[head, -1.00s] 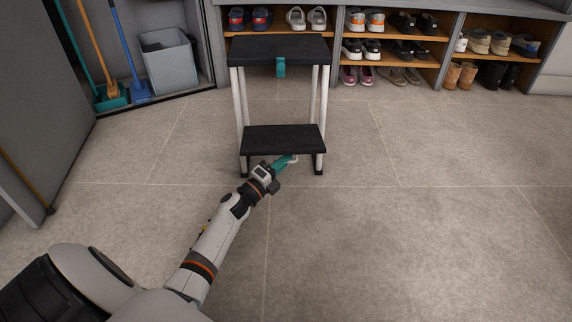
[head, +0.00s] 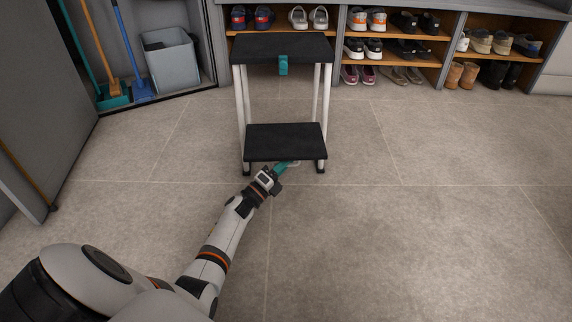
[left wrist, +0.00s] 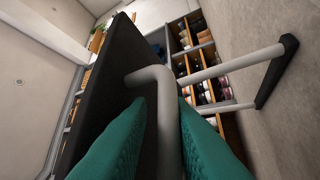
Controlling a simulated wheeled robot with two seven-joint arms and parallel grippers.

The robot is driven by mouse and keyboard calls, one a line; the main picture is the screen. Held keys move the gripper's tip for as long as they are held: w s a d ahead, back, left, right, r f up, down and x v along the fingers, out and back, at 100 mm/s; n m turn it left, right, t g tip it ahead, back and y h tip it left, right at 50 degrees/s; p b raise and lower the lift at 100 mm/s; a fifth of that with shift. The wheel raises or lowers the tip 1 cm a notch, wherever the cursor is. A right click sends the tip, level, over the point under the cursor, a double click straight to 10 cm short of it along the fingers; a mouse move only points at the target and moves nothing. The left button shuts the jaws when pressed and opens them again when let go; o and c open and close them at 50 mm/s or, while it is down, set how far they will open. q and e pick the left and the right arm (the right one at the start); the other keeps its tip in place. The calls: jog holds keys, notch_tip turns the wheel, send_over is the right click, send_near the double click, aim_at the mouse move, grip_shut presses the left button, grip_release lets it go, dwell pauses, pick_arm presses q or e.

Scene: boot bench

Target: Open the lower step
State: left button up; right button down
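A step stool stands in the middle of the head view, with a black upper step (head: 282,48), white legs (head: 240,100) and a black lower step (head: 286,141). A teal part (head: 283,66) is at the front of the upper step. My left gripper (head: 284,168) is at the lower step's front edge, left of its right leg. In the left wrist view, its teal fingers (left wrist: 162,145) lie on both sides of a bent pale tube (left wrist: 165,115) and appear shut on it. The dark step panel (left wrist: 100,110) is beside them. My right gripper is not in view.
A shoe rack (head: 400,48) with several pairs of shoes stands behind the stool. An open closet with brooms and a grey bin (head: 170,62) is at the back left. The floor (head: 400,240) in front and to the right is clear.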

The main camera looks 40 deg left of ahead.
pick_arm(q)
jog(key=shift+s+f, duration=0.1)
jog(key=shift+s, duration=0.15)
jog(key=p+v, duration=0.4)
jog(key=v, duration=0.7)
jog(key=shift+s, duration=0.25)
jog(key=shift+a+f, duration=0.15)
